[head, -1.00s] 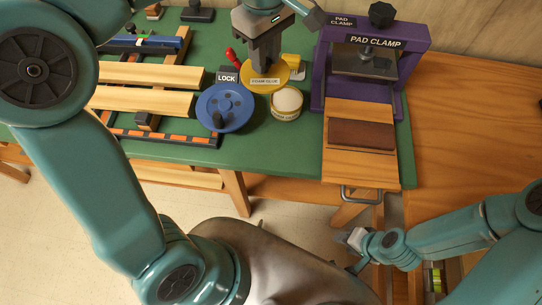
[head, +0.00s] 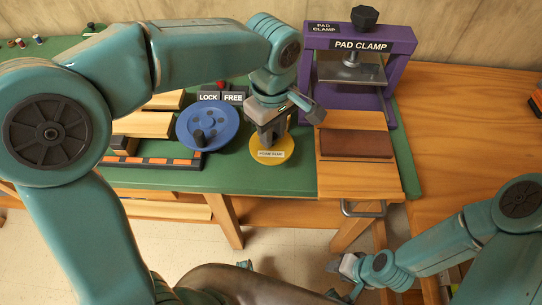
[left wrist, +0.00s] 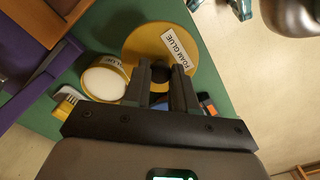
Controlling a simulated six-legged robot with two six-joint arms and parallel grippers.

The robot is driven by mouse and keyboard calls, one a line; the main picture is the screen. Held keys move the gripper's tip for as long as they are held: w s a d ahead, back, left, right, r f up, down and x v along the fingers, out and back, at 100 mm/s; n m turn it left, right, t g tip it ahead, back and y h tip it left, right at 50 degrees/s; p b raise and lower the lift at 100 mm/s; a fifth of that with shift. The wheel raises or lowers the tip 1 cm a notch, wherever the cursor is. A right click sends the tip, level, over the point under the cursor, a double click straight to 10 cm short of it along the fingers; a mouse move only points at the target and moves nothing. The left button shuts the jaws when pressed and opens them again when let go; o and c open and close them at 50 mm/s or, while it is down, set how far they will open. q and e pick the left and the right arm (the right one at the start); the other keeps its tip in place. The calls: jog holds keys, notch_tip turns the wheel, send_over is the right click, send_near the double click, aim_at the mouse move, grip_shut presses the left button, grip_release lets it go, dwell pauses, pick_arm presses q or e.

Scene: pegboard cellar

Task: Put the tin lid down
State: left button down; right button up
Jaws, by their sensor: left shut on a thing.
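The tin lid (head: 271,157) is a flat yellow disc labelled FOAM GLUE. My left gripper (head: 268,137) is shut on its dark knob (left wrist: 161,73). In the left wrist view the lid (left wrist: 150,40) looks larger than the tin beside it. I cannot tell whether it touches the green bench top. The open glue tin (left wrist: 104,80), yellow with a white filling, stands beside the lid; my left arm and gripper hide it in the head view. My right gripper (head: 340,265) hangs low at the front right, too small to read.
The green bench top (head: 245,180) has a bare strip along its front edge. A blue disc with a knob (head: 207,127) lies left of the lid. The purple pad clamp (head: 308,75) and a wooden board (head: 340,178) with a brown pad (head: 355,144) stand to the right.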

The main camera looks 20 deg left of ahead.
aim_at(271, 154)
pick_arm(q)
notch_tip(271, 154, down, 4)
jog(key=shift+a+r, duration=0.1)
jog(key=shift+a, duration=0.05)
notch_tip(271, 154, down, 4)
jog(key=shift+f+b, duration=0.2)
jog(key=shift+b, duration=0.25)
jog(key=shift+f, duration=0.15)
jog(key=c, duration=0.9)
grip_release()
